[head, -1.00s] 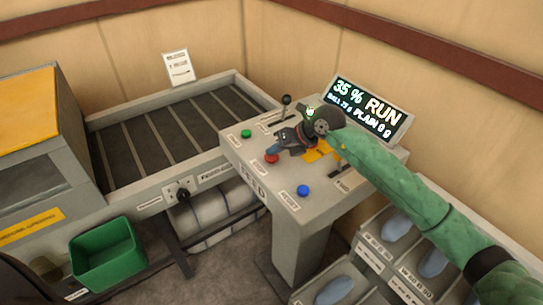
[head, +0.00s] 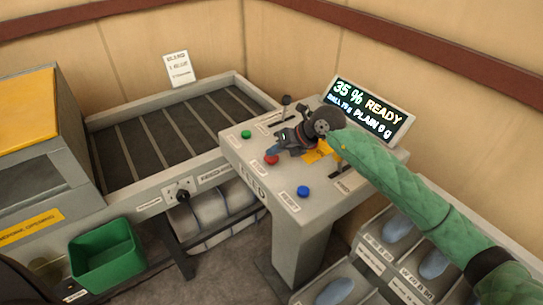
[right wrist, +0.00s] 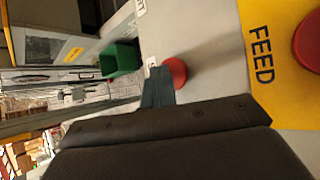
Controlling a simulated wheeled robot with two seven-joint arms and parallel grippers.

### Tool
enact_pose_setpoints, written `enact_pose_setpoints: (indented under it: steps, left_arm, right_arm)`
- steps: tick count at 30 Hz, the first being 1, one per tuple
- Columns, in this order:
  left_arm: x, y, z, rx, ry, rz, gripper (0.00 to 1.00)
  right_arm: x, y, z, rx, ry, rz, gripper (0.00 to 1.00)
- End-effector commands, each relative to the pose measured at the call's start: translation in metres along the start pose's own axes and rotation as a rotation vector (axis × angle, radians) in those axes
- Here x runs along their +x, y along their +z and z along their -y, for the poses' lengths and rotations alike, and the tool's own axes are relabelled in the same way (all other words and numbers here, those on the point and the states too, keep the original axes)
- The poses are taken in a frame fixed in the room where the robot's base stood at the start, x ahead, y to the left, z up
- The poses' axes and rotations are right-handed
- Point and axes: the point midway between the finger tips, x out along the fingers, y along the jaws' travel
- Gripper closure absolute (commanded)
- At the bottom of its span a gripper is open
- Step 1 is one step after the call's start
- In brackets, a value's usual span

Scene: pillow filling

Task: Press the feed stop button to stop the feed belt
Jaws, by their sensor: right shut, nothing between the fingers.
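The grey control console (head: 240,150) carries a green button (head: 246,134), a red button (head: 271,160) and a blue button (head: 303,191). My right gripper (head: 276,150) is shut and empty, with its tips right at the red button. In the right wrist view the closed fingers (right wrist: 157,85) are beside the red button (right wrist: 176,72); whether they touch it I cannot tell. The display (head: 368,110) reads "35 % READY". The feed belt (head: 165,140) lies left of the console. My left gripper is not in view.
A yellow plate marked FEED (right wrist: 262,55) bears another red knob (right wrist: 309,42), largely hidden by my arm in the head view. A black lever (head: 286,100) stands at the console's back. A green bin (head: 108,255) is at lower left. Grey trays with blue-grey items stand lower right.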

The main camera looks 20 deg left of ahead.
Motion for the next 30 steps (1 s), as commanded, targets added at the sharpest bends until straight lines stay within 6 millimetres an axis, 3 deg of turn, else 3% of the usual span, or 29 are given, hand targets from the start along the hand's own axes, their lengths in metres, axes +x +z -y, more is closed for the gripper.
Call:
enact_pose_setpoints:
  steps: [20,30]
  left_arm:
    - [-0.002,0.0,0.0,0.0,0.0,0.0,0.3]
    - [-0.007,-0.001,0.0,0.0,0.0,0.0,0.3]
  right_arm:
    - [-0.011,0.008,-0.008,-0.001,0.0,0.001,1.0]
    - [-0.028,0.02,-0.02,-0.002,0.001,0.001,1.0]
